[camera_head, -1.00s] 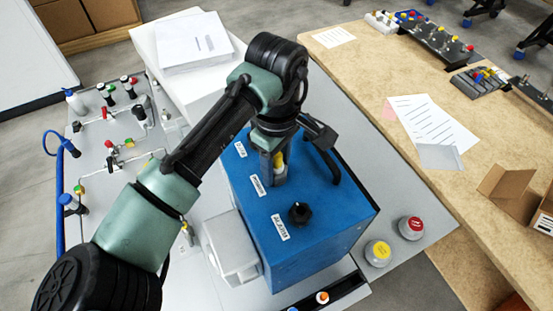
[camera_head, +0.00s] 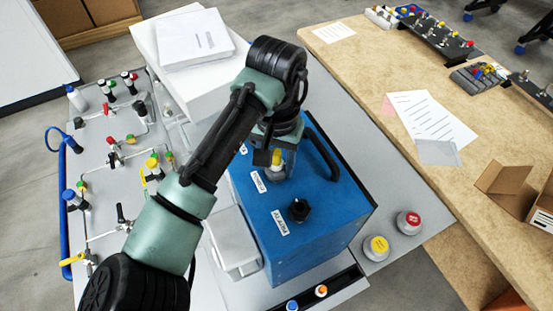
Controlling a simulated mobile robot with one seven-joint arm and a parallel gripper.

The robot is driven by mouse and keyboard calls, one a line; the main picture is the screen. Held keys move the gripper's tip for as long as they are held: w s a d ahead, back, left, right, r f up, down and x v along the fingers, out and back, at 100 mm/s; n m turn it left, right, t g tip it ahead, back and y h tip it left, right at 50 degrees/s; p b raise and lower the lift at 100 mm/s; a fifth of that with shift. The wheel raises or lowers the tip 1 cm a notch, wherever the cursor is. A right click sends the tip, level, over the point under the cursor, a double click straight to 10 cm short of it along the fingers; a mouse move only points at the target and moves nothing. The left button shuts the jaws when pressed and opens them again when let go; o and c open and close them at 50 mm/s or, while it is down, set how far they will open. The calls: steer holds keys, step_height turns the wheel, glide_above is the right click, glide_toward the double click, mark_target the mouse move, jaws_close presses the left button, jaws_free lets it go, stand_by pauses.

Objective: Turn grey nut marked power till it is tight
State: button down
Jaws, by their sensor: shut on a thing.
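The blue analyser box (camera_head: 320,222) stands on the grey bench with several white labels on its top. My gripper (camera_head: 276,170) points down at the box top beside the middle label (camera_head: 258,182). It is shut on a small fitting with a yellow upper part (camera_head: 277,157) and a grey part below, which I take to be the grey nut (camera_head: 275,173). The fingers and wrist partly hide it. The label's lettering is too small to read surely. A black knob (camera_head: 299,210) stands nearer on the box, by another label (camera_head: 280,222).
A black handle (camera_head: 325,160) arches over the box right of my gripper. A white housing (camera_head: 233,240) adjoins its left side. Red (camera_head: 409,222) and yellow (camera_head: 376,247) capped round items stand to the right. A panel of valves (camera_head: 110,150) lies at left, a wooden table (camera_head: 370,85) at right.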

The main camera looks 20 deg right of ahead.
steer(key=m, duration=0.3)
steer(key=shift+r, duration=0.1)
steer(key=c, duration=0.5)
jaws_free()
